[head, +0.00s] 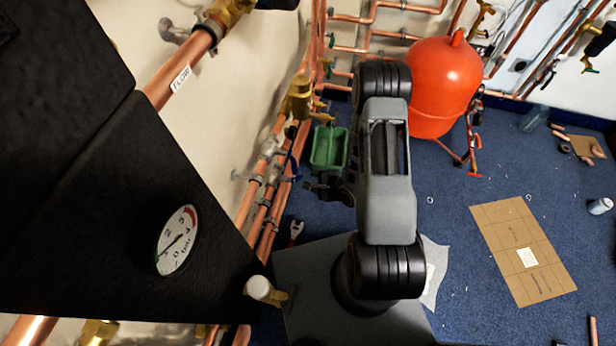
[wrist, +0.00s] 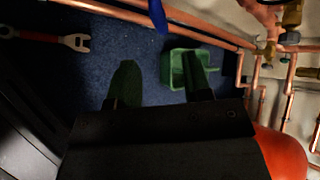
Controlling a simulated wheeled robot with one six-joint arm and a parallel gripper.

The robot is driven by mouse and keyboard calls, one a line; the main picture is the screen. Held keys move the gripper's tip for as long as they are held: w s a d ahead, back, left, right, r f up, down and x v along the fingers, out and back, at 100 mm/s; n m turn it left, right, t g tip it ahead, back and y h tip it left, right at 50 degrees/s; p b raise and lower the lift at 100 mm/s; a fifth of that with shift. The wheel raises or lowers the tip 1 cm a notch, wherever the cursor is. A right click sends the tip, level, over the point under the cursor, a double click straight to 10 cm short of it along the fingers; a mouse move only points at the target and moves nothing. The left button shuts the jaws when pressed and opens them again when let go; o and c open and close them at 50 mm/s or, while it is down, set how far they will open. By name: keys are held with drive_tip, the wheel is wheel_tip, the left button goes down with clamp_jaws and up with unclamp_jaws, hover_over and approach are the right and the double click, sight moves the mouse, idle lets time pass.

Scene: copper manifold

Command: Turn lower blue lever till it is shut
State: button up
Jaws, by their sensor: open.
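The blue lever (head: 294,166) is on the copper pipes by the wall, left of my arm in the head view. In the wrist view the blue lever (wrist: 158,14) hangs at the top edge, partly cut off, beyond the fingertips. My gripper (wrist: 160,78) is open and empty, with its two fingers apart and not touching the lever. In the head view my gripper (head: 320,188) is just right of the lever, small and dark. The lever's valve body is hard to make out.
A green tub (head: 329,148) stands on the floor beside the pipes, partly behind one finger in the wrist view. A red tank (head: 440,85) stands behind my arm. A red-handled wrench (wrist: 45,38) lies on the blue floor. Cardboard (head: 522,250) lies at right.

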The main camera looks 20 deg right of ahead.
drive_tip(key=shift+p+v, duration=0.3)
drive_tip(key=shift+v, duration=1.3)
drive_tip(key=shift+f, duration=0.1)
